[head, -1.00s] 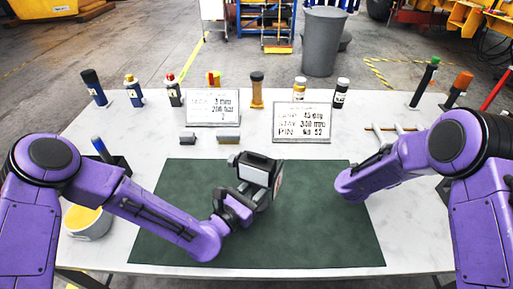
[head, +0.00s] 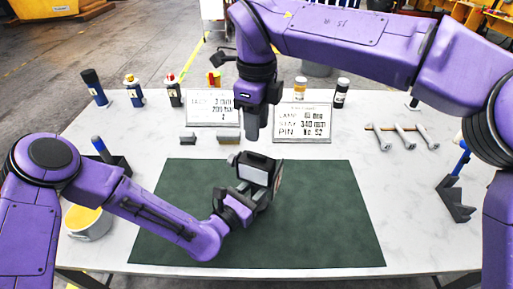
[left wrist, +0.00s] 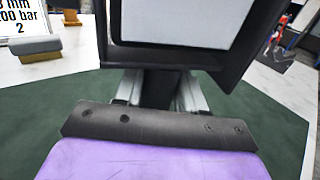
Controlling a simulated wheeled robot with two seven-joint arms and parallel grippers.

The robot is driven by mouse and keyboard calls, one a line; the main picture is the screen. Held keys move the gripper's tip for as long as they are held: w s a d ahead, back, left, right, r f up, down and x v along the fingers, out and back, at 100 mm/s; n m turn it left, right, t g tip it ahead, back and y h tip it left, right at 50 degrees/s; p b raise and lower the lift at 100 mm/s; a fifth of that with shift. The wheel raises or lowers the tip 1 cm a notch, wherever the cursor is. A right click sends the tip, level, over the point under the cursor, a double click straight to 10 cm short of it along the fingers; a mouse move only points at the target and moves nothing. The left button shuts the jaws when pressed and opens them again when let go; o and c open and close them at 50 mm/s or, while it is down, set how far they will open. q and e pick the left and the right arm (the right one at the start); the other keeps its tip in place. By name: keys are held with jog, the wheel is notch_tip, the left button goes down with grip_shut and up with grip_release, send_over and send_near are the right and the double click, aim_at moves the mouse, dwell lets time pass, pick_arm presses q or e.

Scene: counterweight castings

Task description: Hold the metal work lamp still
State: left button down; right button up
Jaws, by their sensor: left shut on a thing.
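The metal work lamp (head: 258,171) has a dark housing and a pale face, and stands tilted over the green mat. In the left wrist view its dark frame and pale panel (left wrist: 175,20) fill the top middle. My left gripper (head: 245,197) is shut on the lamp's dark lower part; in the left wrist view its two grey fingers (left wrist: 158,92) lie on either side of that part. My right gripper (head: 252,128) points down just behind and above the lamp, apart from it as far as I can tell. Its fingers show edge-on, so its opening is unclear.
The green mat (head: 325,220) is clear to the lamp's right. Two printed cards (head: 302,122) and small grey blocks (head: 228,136) stand behind it. Several bottles line the back edge. Wrenches (head: 403,137) and a dark holder (head: 456,205) lie right; a yellow-topped tub (head: 88,225) stands left.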

aim_at(257, 154)
notch_tip(257, 154, down, 8)
jog(key=shift+r, duration=0.1)
grip_shut()
